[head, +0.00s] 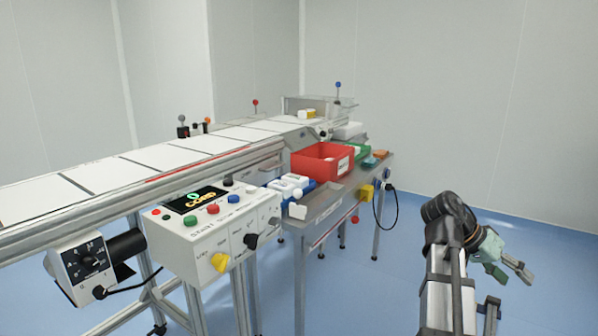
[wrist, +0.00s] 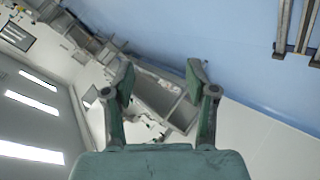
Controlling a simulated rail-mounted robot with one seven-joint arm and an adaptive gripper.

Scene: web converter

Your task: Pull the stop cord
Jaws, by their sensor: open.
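A thin red line (head: 205,163), which may be the stop cord, runs along the near side of the conveyor (head: 165,156). A small red ball (head: 355,219) shows by the near side of the side table; I cannot tell whether it belongs to a cord. My gripper (head: 511,272) is at the lower right in the head view, over the blue floor and well apart from the machine. In the wrist view my gripper (wrist: 160,78) has its two green fingers spread, with nothing between them.
The side table (head: 330,205) carries a red bin (head: 322,161), a green bin and white bottles. A black cable hangs at its right end. Floor between table and arm is clear.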

